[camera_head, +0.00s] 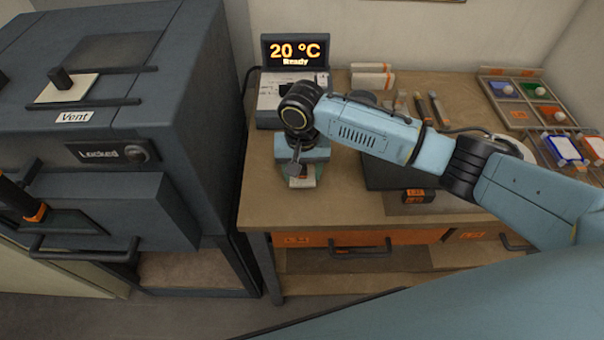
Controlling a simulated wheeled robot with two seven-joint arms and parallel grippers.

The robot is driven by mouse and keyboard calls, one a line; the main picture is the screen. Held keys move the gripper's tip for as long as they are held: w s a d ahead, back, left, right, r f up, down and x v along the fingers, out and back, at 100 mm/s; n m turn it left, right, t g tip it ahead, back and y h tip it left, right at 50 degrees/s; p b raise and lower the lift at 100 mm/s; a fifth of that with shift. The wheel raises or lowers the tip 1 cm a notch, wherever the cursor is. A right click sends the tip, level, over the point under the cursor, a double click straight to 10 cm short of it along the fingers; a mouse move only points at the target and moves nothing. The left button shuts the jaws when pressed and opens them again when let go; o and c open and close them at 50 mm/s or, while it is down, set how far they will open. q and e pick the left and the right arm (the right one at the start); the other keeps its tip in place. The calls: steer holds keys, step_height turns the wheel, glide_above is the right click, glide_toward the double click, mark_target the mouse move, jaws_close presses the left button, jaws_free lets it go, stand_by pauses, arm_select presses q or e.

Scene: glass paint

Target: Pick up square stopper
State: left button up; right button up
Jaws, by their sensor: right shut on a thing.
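My right gripper (300,176) points down over the left end of the workbench, in front of the display unit. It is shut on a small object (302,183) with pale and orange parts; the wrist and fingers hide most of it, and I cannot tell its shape. A pale square plate with a dark knob (67,86) sits on top of the dark kiln at the left, behind the "Vent" label; it looks like a square stopper. My right gripper is well to the right of it, not touching it. My left gripper is not in view.
The kiln (165,140) stands left of the wooden workbench (262,212), its panel reading "Locked". The display (295,52) reads 20 °C, Ready. White rolls (372,80), tools (437,108) and a compartment tray (515,112) lie farther back. The bench's front left corner is clear.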

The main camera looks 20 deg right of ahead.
step_height(320, 180, up, 10)
steer(key=shift+f+p, duration=0.15)
steer(key=shift+p, duration=0.35)
steer(key=shift+r+p, duration=0.45)
steer(key=shift+r, duration=0.1)
step_height(320, 180, up, 2)
steer(key=p, duration=0.4)
steer(key=shift+r+p, duration=0.1)
steer(key=shift+p, duration=0.2)
